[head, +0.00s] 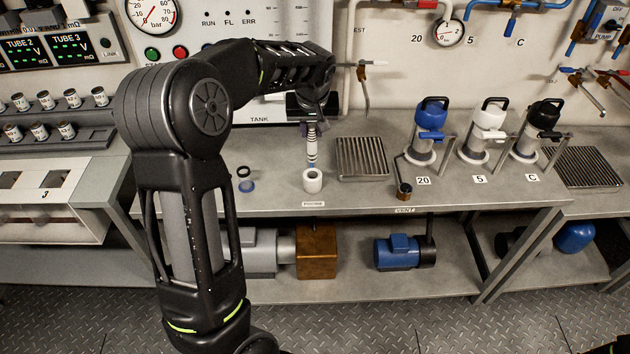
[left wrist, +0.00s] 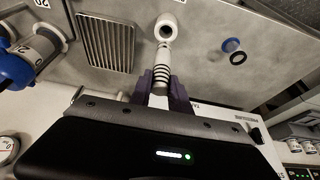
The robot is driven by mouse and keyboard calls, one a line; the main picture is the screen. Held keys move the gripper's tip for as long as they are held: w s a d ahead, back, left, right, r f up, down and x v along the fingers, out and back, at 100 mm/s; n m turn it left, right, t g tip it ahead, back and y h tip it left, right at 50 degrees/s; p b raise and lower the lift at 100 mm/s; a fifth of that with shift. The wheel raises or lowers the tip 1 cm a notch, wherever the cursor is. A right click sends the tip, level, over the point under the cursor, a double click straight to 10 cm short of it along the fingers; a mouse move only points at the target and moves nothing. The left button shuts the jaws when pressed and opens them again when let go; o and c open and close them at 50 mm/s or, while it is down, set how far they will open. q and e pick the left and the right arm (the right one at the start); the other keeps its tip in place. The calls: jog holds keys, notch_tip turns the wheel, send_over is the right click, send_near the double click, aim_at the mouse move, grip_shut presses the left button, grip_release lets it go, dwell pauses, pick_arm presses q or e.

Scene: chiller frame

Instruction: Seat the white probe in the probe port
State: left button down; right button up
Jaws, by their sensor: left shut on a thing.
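My left gripper (head: 311,122) is shut on the white probe (head: 311,150), a slim, banded rod held roughly upright, tip down. In the left wrist view the dark fingers (left wrist: 160,92) grip the probe (left wrist: 161,72) from both sides. The probe port (head: 313,184) is a short white cylinder with a round hole, standing on the bench right under the probe. It also shows in the left wrist view (left wrist: 168,22), beyond the probe's tip. The tip is at or just above the port's rim; I cannot tell if it touches.
A black ring (head: 243,171) and a blue ring (head: 246,186) lie left of the port. A slatted drain grate (head: 362,157) lies to its right. Blue (head: 431,120), white (head: 489,120) and black-topped (head: 542,120) canisters stand farther right.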

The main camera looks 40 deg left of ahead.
aim_at(312, 159)
pick_arm(q)
notch_tip(312, 159, down, 5)
jog(key=b, duration=0.3)
jog(key=shift+r, duration=0.1)
notch_tip(312, 159, down, 5)
jog(key=shift+r+b, duration=0.15)
jog(key=shift+b, duration=1.1)
jog(key=shift+f, duration=0.3)
